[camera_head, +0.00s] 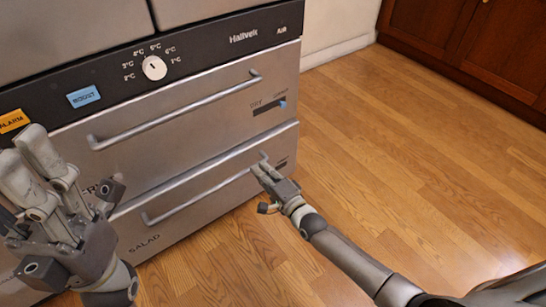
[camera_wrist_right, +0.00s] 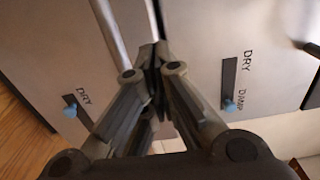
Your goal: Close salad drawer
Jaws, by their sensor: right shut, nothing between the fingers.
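The salad drawer (camera_head: 205,197) is the lowest front of the steel appliance, marked SALAD, with a long bar handle (camera_head: 190,204). Its top edge (camera_head: 200,170) shows as a ledge, so it stands slightly out from the drawer above. My right gripper (camera_head: 262,168) is shut and empty at the right end of the handle; I cannot tell if it touches the drawer. In the right wrist view its fingertips (camera_wrist_right: 155,58) are together, in front of steel drawer fronts. My left gripper (camera_head: 30,153) is raised at the left, before the appliance; its opening is unclear.
The drawer above (camera_head: 180,120) has its own bar handle (camera_head: 175,112) and looks shut. A control panel with a dial (camera_head: 154,67) runs above it. The wooden floor (camera_head: 400,150) on the right is clear, with brown cabinets (camera_head: 450,35) behind.

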